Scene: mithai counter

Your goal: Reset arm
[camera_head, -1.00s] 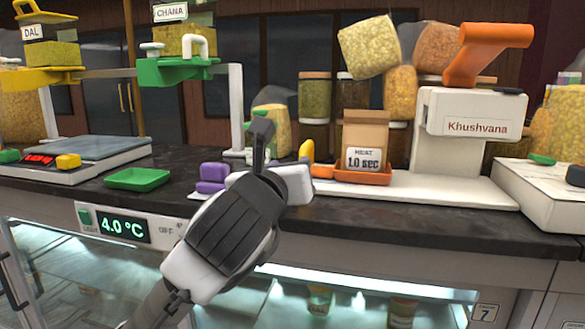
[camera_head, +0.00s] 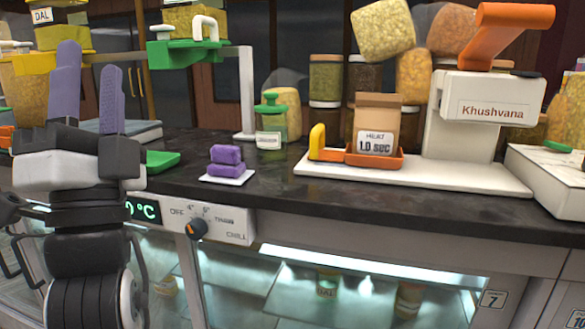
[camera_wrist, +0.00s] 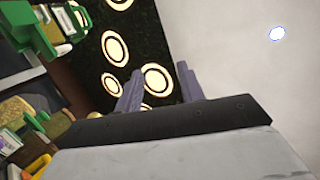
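My gripper (camera_head: 92,85) stands upright at the left of the head view, its two purple fingers pointing up. The fingers are apart with nothing between them. It is in front of the counter's left part and hides some of the scale and the temperature display. In the wrist view the fingers (camera_wrist: 160,90) also show apart and empty, with the ceiling beyond them.
On the dark counter (camera_head: 270,190) stand purple blocks (camera_head: 226,160) on a white card, a green-lidded jar (camera_head: 270,120), a paper bag (camera_head: 376,125) in an orange tray, and the white Khushvana machine (camera_head: 470,115). A green dispenser (camera_head: 185,55) hangs above. The counter front has an orange-marked knob (camera_head: 196,228).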

